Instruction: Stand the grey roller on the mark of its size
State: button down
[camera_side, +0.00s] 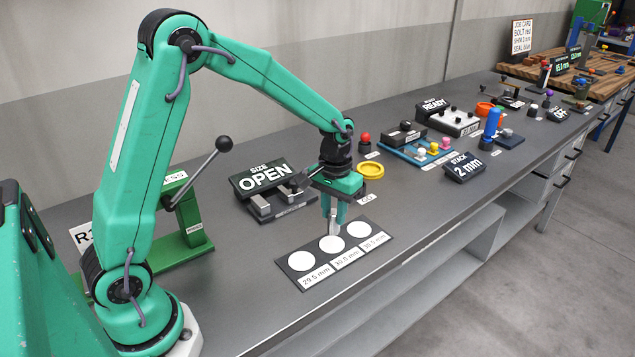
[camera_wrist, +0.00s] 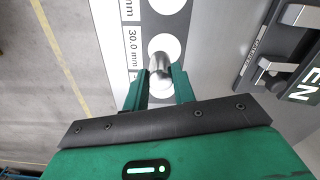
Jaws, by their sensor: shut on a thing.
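The grey roller (camera_side: 333,226) is a small metal cylinder, held about upright between the fingers of my gripper (camera_side: 334,212). My gripper is shut on it, and its fingers flank it in the wrist view (camera_wrist: 160,88). The roller (camera_wrist: 160,66) is over the mark plate (camera_side: 349,258), at the white 30.0 mm mark (camera_side: 331,245). I cannot tell whether its foot touches the mark. The 29.5 mm mark (camera_side: 301,261) and the 30.5 mm mark (camera_side: 359,230) are bare on either side. The size display (camera_side: 263,178) reads OPEN.
A gauge with metal jaws (camera_side: 279,201) stands behind the plate, before the size display. A green press with a lever (camera_side: 182,225) is to the left. A yellow ring (camera_side: 370,169) lies to the right. The bench's front edge is close to the plate.

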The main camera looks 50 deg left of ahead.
aim_at(332, 223)
jog(key=shift+w+a+f, duration=0.25)
jog(key=shift+a+f, duration=0.05)
jog(key=shift+a, duration=0.1)
jog(key=shift+f, duration=2)
jog(key=c, duration=1.1)
grip_release()
jog(key=shift+f, duration=0.15)
jog(key=shift+c, duration=0.2)
notch_tip(332, 223, up, 12)
jog(key=shift+f, duration=0.2)
jog(key=shift+r, duration=0.4)
